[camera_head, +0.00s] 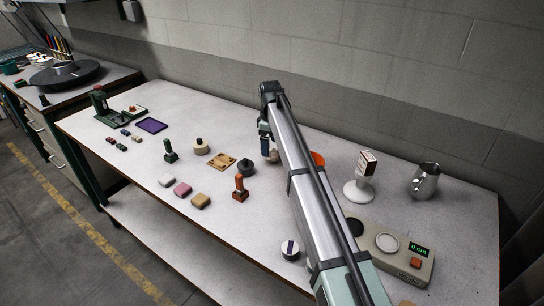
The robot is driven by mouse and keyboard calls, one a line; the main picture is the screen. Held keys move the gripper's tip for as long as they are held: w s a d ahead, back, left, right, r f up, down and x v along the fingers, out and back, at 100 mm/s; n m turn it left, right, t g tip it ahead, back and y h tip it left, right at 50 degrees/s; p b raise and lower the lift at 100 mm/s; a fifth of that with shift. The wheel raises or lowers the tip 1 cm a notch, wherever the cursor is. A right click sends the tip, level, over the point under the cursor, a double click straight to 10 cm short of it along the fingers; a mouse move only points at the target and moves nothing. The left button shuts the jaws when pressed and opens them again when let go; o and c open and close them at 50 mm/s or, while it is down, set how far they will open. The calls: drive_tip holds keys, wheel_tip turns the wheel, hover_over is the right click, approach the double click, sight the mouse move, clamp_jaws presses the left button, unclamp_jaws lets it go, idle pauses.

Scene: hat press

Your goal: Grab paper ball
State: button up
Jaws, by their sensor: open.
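My gripper (268,154) hangs from the far end of my arm, pointing down low over the middle of the white table (110,165). It is open; its fingers are small and partly hidden by the arm. A small pinkish-grey lump (275,157) shows right at the fingertips; it may be the paper ball, but it is too small and too covered to be sure. I cannot tell whether it lies between the fingers or beside them. No other paper ball is clear in view.
Left of the gripper stand a dark round weight (246,168), a wooden piece (222,162) and an orange-red stamp (240,187). An orange thing (318,158) is partly behind my arm. A white stand (357,191), metal jug (424,181) and scale (404,258) are right.

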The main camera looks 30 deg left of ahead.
sight(271, 149)
drive_tip(key=shift+f, duration=1.9)
drive_tip(key=c, duration=1.1)
drive_tip(key=shift+w+r, duration=0.1)
drive_tip(key=shift+r, duration=0.05)
